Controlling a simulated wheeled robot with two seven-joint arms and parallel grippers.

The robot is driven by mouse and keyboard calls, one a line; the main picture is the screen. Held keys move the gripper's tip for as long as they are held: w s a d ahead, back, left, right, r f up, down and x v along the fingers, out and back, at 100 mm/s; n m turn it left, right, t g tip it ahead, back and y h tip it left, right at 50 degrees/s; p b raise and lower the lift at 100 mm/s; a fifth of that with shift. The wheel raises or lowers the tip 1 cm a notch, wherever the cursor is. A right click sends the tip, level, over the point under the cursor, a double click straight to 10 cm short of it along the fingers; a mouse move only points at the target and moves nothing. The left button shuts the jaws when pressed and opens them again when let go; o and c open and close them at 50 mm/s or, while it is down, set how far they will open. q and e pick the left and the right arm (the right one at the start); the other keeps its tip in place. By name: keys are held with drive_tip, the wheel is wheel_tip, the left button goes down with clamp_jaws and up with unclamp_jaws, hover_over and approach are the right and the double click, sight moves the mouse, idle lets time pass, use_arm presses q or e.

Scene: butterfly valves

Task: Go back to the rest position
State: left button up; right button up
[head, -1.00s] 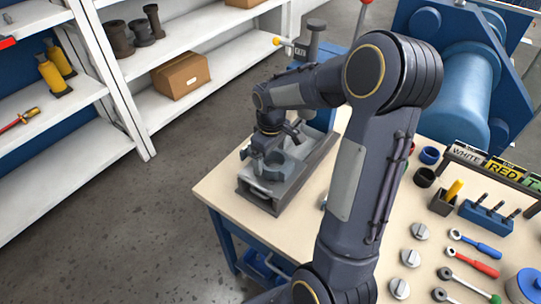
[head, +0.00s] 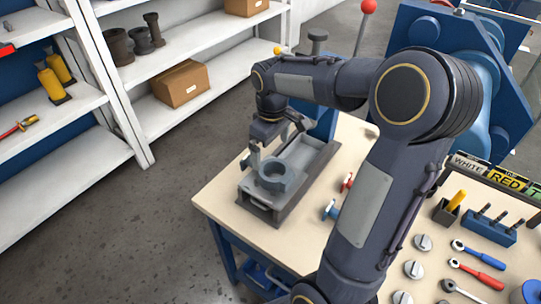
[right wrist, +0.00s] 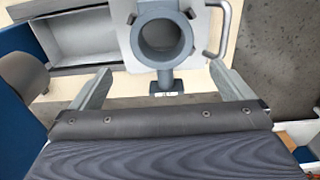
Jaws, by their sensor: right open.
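My right gripper (head: 277,143) is open and empty. It hangs above the far side of a grey ring-shaped valve body (head: 275,184), apart from it. The valve body sits at the near end of a grey metal tray-like fixture (head: 262,212) on the workbench. In the right wrist view the gripper's two fingers (right wrist: 164,88) stand wide apart. My left gripper is out of view.
The workbench (head: 225,195) carries small red (head: 347,182) and blue (head: 330,209) handled parts right of the fixture. Several tools and round grey knobs lie at the right. A large blue machine (head: 505,100) stands behind. White shelves (head: 115,165) are at the left, with open floor between.

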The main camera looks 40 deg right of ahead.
drive_tip(key=shift+s+r, duration=0.1)
drive_tip(key=shift+r, duration=0.15)
drive_tip(key=s+a+r+m+t+y, duration=0.1)
drive_tip(key=s+a+m+t+y, duration=0.3)
drive_tip(key=s+a, duration=1)
drive_tip(key=s+t, duration=0.1)
drive_tip(key=s, duration=0.2)
drive_tip(key=shift+s+a+r+m, duration=0.2)
drive_tip(key=shift+a+r+m, duration=0.1)
drive_tip(key=shift+m, duration=0.1)
